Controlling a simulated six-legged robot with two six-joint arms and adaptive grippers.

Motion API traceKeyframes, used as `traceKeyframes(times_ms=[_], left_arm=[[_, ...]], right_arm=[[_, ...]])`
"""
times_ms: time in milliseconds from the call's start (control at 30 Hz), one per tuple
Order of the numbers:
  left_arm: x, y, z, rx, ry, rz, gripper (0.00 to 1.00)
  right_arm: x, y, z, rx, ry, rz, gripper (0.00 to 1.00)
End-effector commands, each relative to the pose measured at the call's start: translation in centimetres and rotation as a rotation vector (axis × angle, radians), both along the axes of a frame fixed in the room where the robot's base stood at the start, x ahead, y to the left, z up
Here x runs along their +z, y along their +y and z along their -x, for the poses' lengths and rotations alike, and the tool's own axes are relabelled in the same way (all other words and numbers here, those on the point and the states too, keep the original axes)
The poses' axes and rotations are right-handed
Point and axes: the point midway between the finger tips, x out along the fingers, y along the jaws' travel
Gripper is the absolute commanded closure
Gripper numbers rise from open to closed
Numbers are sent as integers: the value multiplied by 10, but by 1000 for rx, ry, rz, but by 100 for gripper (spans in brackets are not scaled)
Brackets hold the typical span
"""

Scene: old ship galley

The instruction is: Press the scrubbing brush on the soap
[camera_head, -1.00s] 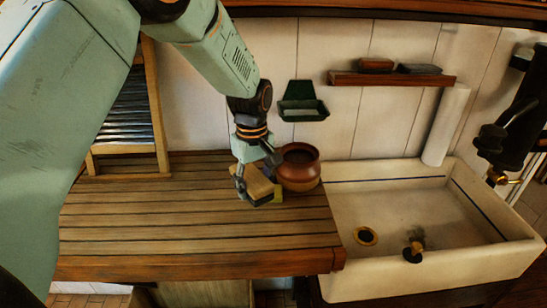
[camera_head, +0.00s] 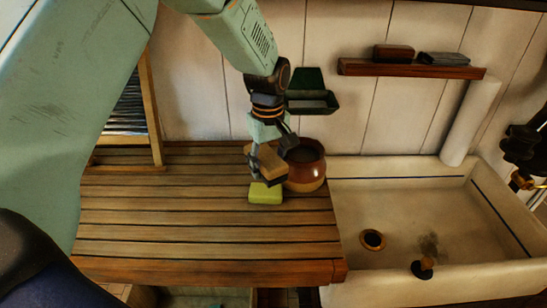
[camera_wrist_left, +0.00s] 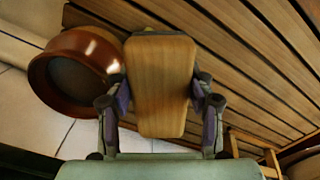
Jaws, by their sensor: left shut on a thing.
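The scrubbing brush (camera_head: 269,161) has a plain wooden back. My left gripper (camera_head: 266,167) is shut on it. In the left wrist view the brush (camera_wrist_left: 162,88) sits between the two fingers, wooden back toward the camera; its bristles are hidden. The soap (camera_head: 265,194) is a yellow-green block on the slatted wooden counter, just in front of and below the brush in the head view. I cannot tell whether brush and soap touch. My right gripper is out of view.
A brown glazed pot (camera_head: 306,176) stands close right of the brush and soap. A white sink (camera_head: 405,270) adjoins the counter's right edge. A green wall holder (camera_head: 310,98) hangs behind; a shelf (camera_head: 400,70) holds two small things. The counter (camera_head: 160,215) is clear at left.

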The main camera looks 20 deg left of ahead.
Motion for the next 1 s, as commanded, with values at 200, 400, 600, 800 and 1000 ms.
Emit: traceKeyframes(times_ms=[200,400,600,800,1000], left_arm=[[0,0,1,0,0,0,87],[-2,-1,2,0,1,-1,87],[-14,-1,2,0,1,0,87],[-37,-1,1,0,0,0,87],[-57,-1,0,0,0,0,87]], right_arm=[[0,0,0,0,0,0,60],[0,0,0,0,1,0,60],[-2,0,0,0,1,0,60],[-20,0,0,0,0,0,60],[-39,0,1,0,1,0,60]])
